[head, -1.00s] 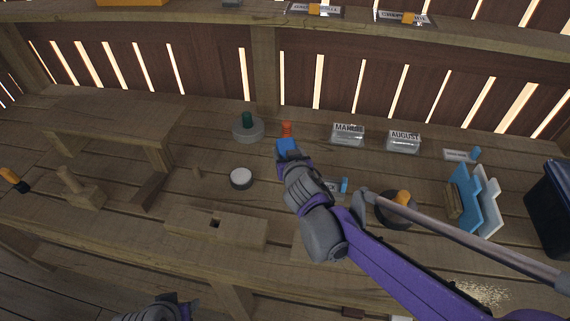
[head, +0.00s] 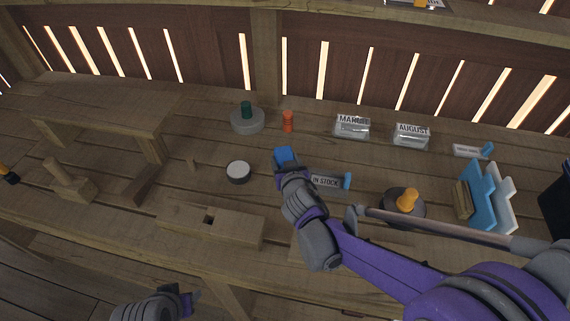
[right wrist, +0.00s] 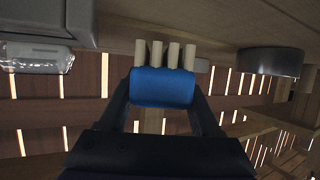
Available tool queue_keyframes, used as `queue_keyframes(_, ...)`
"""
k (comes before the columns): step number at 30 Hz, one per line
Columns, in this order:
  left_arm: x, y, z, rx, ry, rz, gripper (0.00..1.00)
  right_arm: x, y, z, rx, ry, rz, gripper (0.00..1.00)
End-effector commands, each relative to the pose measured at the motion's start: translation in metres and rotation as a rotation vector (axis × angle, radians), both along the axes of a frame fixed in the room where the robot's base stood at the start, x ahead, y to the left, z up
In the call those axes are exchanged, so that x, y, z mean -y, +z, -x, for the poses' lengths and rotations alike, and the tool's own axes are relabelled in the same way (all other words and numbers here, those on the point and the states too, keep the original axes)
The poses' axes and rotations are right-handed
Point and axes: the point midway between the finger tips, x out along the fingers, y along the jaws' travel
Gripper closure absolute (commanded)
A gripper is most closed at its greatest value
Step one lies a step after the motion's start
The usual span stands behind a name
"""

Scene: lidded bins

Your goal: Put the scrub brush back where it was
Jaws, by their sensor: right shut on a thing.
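The scrub brush has a blue body (head: 284,157) and, in the right wrist view, a row of cream bristle tufts (right wrist: 165,55) on its blue block (right wrist: 162,88). My right gripper (head: 287,166) is shut on the blue body, one finger on each side in the right wrist view (right wrist: 162,103). The brush is over the middle of the bench, between the round white-topped tin (head: 238,171) and the IN STOCK sign (head: 328,181). Its height above the wood is hard to tell. My left gripper (head: 190,300) is low at the left, in front of the bench, its fingers unclear.
A red-orange piece (head: 288,121) and a grey round base with a green knob (head: 247,120) stand behind the brush. Two labelled clear blocks (head: 352,127) (head: 411,136) are at the back right. A wooden block with a hole (head: 209,224) lies in front. Bare wood lies between these.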

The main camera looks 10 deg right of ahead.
Motion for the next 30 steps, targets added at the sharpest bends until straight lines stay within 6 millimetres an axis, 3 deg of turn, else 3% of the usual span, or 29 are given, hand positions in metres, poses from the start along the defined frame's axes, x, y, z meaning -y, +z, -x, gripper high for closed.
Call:
queue_keyframes(3,0.0000,-0.0048,0.0002,-0.002,0.000,0.000,0.50,0.0001,-0.0127,-0.0001,0.000,0.000,0.000,1.00)
queue_keyframes(13,0.0000,-0.0062,0.0002,-0.002,0.000,0.000,0.50,0.0000,-0.0152,0.0000,0.000,0.000,0.000,1.00)
queue_keyframes(14,0.0000,-0.0059,0.0001,-0.002,0.000,0.000,0.50,0.0001,-0.0151,0.0001,0.000,0.000,0.000,0.32)
queue_keyframes(18,0.0000,-0.0055,0.0002,-0.002,0.000,0.000,0.50,0.0000,-0.0144,0.0001,0.000,0.000,0.000,0.07)
queue_keyframes(30,0.0000,-0.0018,0.0001,-0.001,0.000,0.000,0.50,-0.0002,-0.0081,0.0045,0.000,0.001,0.000,0.05)
